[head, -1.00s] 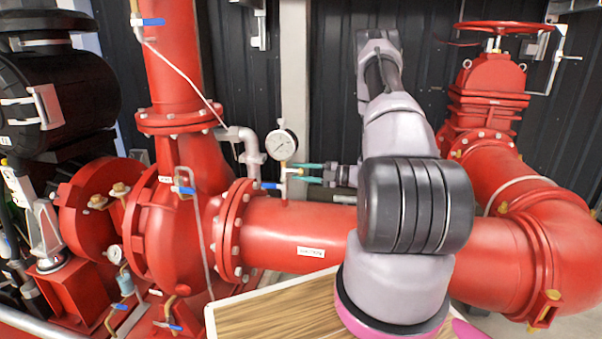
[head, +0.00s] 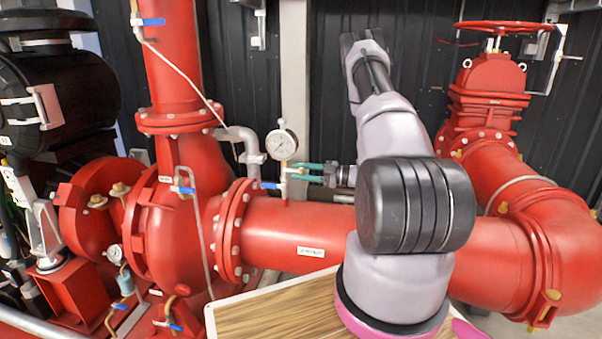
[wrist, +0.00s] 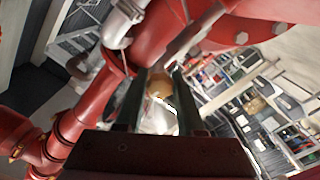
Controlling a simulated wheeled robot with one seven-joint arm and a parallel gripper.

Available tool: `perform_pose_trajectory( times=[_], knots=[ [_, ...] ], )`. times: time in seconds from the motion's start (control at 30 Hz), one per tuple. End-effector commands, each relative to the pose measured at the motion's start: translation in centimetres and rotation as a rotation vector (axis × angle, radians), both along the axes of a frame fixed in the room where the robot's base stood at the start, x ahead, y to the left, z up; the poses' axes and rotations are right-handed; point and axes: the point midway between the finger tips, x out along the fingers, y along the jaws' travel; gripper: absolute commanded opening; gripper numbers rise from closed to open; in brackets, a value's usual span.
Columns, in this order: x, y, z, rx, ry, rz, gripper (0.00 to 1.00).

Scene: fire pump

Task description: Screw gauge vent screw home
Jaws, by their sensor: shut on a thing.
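The round white-faced gauge (head: 281,145) stands on a short stem above the red pipe, with a blue valve lever (head: 270,186) beside the stem. My gripper (head: 296,171) reaches in from the right, its two green fingers level at the stem just below the gauge. In the wrist view my gripper (wrist: 158,88) has its fingers on either side of a small round brass-coloured part, which I take to be the vent screw (wrist: 160,86). The fingers are shut on it. Its thread and seat are hidden, so how deep it sits cannot be seen.
The large red pipe (head: 300,235) runs below my gripper, with a bolted flange (head: 232,232) at left. A thin pale line (head: 180,72) slants down towards the gauge. A grey pipe (head: 240,135) is left of the gauge. A wooden-topped board (head: 265,318) lies in front.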

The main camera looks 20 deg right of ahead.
Motion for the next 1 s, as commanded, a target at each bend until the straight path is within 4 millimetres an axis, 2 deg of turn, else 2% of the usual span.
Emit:
perform_pose_trajectory(
  times=[0.43,0.47,0.5,0.53,0.87,1.0],
  knots=[
    [-0.1,-0.1,-0.1,0.005,0.011,-0.002,0.0],
    [-0.1,-0.1,-0.1,0.005,0.011,-0.002,0.41],
    [-0.1,-0.1,-0.1,0.005,0.011,-0.002,0.57],
    [-0.1,-0.1,-0.1,0.005,0.011,-0.001,0.68],
    [-0.1,-0.1,0.0,0.005,0.009,-0.001,0.68],
    [-0.7,-1.2,0.0,0.005,0.008,-0.003,0.68]
  ],
)
